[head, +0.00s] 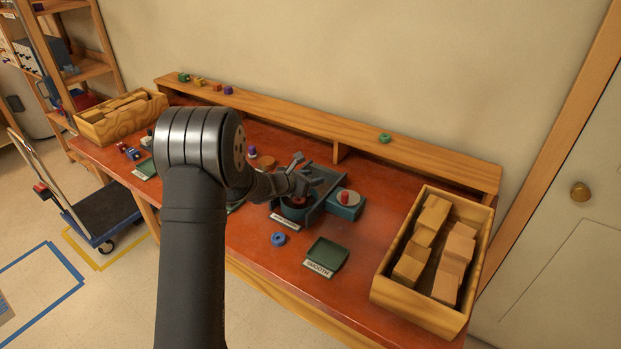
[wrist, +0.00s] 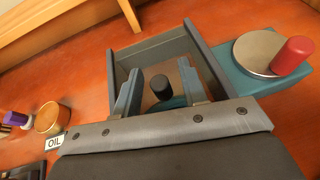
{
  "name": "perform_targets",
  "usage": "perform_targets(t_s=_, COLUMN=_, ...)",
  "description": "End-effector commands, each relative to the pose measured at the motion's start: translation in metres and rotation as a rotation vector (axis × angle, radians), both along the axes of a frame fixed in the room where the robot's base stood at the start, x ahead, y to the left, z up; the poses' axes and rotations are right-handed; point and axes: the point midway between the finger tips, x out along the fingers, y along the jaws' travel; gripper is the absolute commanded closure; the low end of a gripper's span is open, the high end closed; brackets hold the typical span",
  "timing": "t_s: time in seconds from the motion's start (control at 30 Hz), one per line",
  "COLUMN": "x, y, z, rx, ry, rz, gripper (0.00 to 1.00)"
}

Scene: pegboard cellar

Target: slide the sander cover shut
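The sander (head: 344,207) is a teal block with a pale grey disc on top and a red knob-like piece standing on the disc. In the wrist view the sander (wrist: 285,78) is at the upper right, its disc uncovered. Beside it is a grey rail-walled frame (wrist: 158,48); I take this to be the cover's housing, though the cover itself is hard to tell apart. A black knob (wrist: 162,86) stands inside the frame. My gripper (wrist: 160,92) is open, its two fingers either side of the knob with small gaps. In the head view my gripper (head: 300,180) partly hides the frame (head: 327,190).
A crate of wooden blocks (head: 376,296) stands at the right end of the red bench. A green tray labelled SMOOTH (head: 327,254) and a blue ring (head: 278,239) lie in front. A wooden ledge (head: 290,112) runs along the back. In the wrist view, an OIL label (wrist: 54,141) is at left.

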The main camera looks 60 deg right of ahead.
Motion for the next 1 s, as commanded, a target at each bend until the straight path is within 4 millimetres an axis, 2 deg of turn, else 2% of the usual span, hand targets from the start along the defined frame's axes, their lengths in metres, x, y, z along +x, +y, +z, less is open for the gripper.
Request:
perform_targets(t_s=0.03, x=0.0, y=0.0, z=0.0, rx=0.0, ry=0.0, rz=0.0, gripper=0.65)
perform_targets(t_s=0.2, x=0.0, y=0.0, z=0.0, rx=0.0, ry=0.0, rz=0.0, gripper=0.99)
perform_targets(t_s=0.23, x=0.0, y=0.0, z=0.0, rx=0.0, ry=0.0, rz=0.0, gripper=1.0)
perform_targets(t_s=0.4, x=0.0, y=0.001, z=0.0, rx=0.0, ry=0.0, rz=0.0, gripper=1.0)
perform_targets(t_s=0.5, x=0.001, y=0.009, z=0.001, rx=0.001, ry=-0.001, rz=0.001, gripper=1.0)
perform_targets(t_s=0.57, x=0.002, y=0.02, z=0.0, rx=0.002, ry=0.0, rz=0.001, gripper=1.0)
perform_targets(t_s=0.8, x=0.002, y=0.077, z=0.0, rx=0.002, ry=0.001, rz=0.004, gripper=1.0)
perform_targets(t_s=1.0, x=0.001, y=0.106, z=0.001, rx=0.0, ry=-0.001, rz=0.002, gripper=1.0)
